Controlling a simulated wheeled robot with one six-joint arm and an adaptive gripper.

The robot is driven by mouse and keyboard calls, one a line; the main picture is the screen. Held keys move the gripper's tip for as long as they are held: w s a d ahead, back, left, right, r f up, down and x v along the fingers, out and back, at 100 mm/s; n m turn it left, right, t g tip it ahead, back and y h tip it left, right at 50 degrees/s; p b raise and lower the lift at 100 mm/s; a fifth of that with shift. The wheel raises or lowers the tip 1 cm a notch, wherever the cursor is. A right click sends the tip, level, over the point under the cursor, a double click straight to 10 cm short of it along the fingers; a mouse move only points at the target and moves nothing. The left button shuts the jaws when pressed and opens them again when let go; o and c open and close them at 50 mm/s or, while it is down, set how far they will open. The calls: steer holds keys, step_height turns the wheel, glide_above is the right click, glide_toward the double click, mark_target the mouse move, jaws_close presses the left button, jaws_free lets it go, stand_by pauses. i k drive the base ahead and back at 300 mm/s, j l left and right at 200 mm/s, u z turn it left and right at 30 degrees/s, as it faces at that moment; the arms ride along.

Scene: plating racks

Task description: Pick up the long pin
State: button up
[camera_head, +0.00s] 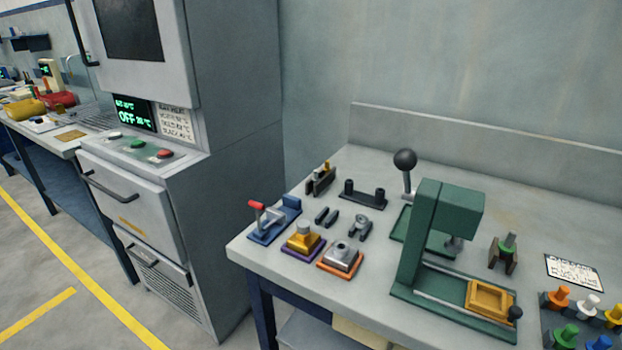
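No single part shows clearly as the long pin. A small dark holder (318,184) at the back left of the workbench carries short upright pieces, one yellowish. My gripper is not in view.
The green press (432,230) with a black ball lever (405,160) stands mid-bench. A blue toggle clamp (273,220), yellow and grey blocks on coloured bases, and a dark two-post bar (363,194) sit left. A rack of coloured knobs (575,325) is front right. A grey cabinet (180,150) adjoins left.

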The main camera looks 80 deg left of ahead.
mark_target(316, 178)
steer(key=u, duration=2.3)
steer(key=i+j+z, duration=0.1)
steer(key=j, duration=0.25)
steer(key=i+j+z, duration=0.1)
steer(key=j, duration=0.3)
steer(key=i+j, duration=0.25)
steer(key=j, duration=0.15)
steer(key=i+j+z, duration=0.15)
steer(key=j, duration=0.25)
steer(key=j+z, duration=0.1)
steer(key=j, duration=0.3)
steer(key=i+j+z, duration=0.1)
steer(key=j, duration=0.3)
steer(key=i, duration=0.05)
